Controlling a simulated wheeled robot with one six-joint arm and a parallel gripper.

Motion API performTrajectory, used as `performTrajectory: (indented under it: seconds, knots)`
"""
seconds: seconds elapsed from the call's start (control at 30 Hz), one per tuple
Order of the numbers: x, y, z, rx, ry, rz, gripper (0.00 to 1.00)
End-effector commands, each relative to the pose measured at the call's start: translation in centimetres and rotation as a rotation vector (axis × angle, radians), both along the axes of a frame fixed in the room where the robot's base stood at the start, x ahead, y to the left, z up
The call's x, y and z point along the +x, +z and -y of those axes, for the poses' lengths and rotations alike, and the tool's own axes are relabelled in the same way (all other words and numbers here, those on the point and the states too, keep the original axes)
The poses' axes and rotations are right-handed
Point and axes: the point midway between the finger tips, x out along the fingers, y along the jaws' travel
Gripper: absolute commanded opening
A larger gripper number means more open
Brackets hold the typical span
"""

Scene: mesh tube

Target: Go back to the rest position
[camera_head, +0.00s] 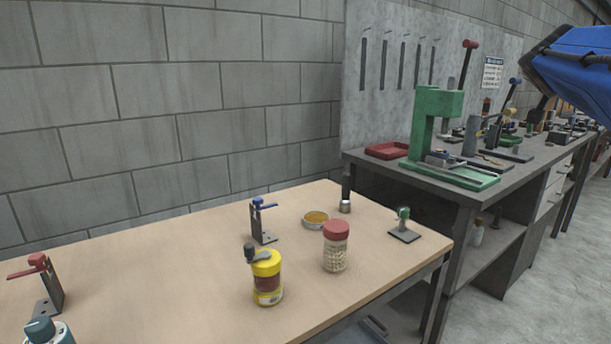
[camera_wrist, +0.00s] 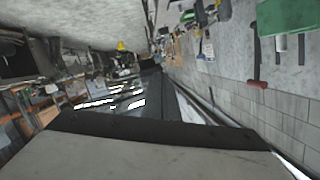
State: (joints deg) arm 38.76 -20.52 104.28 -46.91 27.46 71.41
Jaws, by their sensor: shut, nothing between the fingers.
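My gripper (camera_wrist: 150,78) shows in the wrist view as a dark shape reaching up from a wide grey body along the bottom edge. Its fingers are shut with nothing held. It is in the air, apart from the benches, and the wrist view is turned over, with the wall on the right. In the head view only a blue part of my arm (camera_head: 575,65) shows at the upper right; my gripper is out of that picture.
The wooden table (camera_head: 160,290) holds a yellow jar (camera_head: 267,283), a red-lidded jar (camera_head: 335,252), a shallow dish (camera_head: 315,220) and several small clamps. A grey bench (camera_head: 456,190) to the right carries a green press (camera_head: 424,125) and a red tray (camera_head: 387,150). Floor at right is clear.

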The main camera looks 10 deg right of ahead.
Motion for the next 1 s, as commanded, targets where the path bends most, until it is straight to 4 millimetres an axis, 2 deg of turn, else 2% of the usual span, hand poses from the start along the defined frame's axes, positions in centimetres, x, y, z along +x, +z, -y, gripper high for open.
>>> performTrajectory:
  seconds: [0.27,0.37,0.47,0.67,0.77,1.0]
  knots:
    - [0.6,-4.8,-4.8,0.046,0.086,-0.112,0.0]
    - [0.6,-7.3,-7.2,0.067,0.133,-0.171,0.0]
    - [0.5,-10.6,-10.4,0.092,0.199,-0.248,0.0]
    - [-1.0,-19.2,-18.8,0.147,0.4,-0.456,0.0]
    - [-2.4,-23.6,-23.0,0.165,0.515,-0.561,0.0]
    - [-7.7,-33.6,-32.5,0.188,0.827,-0.803,0.0]
